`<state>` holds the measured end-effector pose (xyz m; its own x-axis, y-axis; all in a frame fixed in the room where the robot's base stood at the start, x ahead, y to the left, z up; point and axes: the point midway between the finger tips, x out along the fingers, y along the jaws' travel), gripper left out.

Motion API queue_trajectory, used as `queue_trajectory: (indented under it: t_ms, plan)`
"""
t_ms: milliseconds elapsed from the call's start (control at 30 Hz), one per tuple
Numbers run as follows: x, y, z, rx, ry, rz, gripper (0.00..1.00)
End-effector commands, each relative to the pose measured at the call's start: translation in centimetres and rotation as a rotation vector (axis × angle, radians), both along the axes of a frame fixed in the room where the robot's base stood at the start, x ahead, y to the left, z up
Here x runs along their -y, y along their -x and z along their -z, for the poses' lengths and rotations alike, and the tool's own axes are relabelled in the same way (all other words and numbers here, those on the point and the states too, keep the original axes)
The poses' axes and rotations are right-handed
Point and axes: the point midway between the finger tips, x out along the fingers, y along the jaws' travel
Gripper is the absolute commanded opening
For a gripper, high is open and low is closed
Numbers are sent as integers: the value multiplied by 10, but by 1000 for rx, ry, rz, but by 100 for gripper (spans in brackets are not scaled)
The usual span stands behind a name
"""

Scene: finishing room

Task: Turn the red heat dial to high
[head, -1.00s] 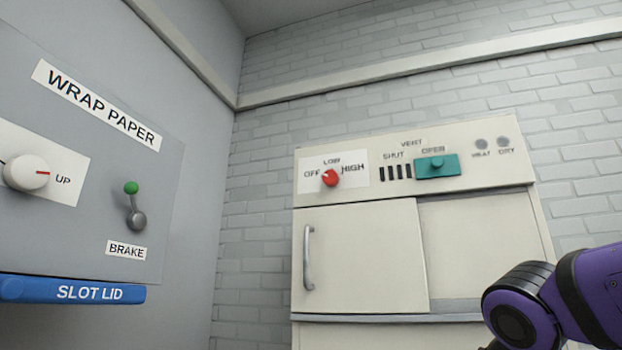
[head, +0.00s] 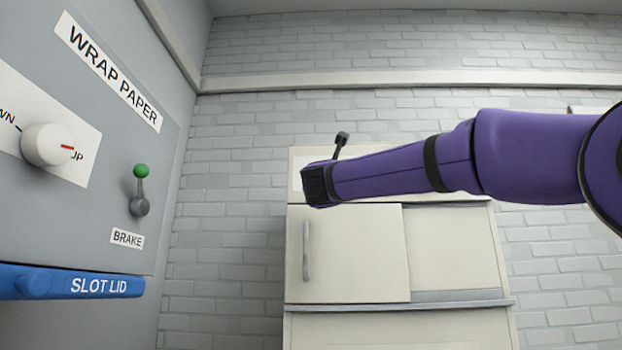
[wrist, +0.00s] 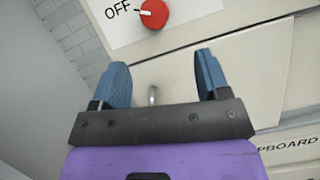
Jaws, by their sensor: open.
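The red heat dial (wrist: 154,13) shows at the top of the wrist view on a white plate, cut by the frame edge. Its white mark points to the OFF label (wrist: 117,9). My gripper (wrist: 161,60) is open and empty, with its two blue fingers apart. It is below the dial in that view and not touching it. In the head view my purple arm covers the dial and most of the control panel (head: 310,158), and the fingers cannot be made out.
The cream cabinet (head: 350,255) has a door with a grey handle (head: 306,250), which also shows between my fingers.

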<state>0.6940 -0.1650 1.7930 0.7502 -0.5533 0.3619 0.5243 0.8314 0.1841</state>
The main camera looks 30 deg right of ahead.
Motion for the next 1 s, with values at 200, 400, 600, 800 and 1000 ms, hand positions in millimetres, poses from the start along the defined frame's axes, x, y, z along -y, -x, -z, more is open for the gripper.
queue_trajectory:
  t_ms: [200,400,600,800,1000]
  plan:
    - [4,-12,-10,-4,36,7,69]
    - [22,-37,-22,-3,35,8,69]
    - [41,-62,-35,-3,34,8,69]
    - [53,-77,-43,-3,32,8,69]
    - [57,-82,-46,-2,33,7,69]
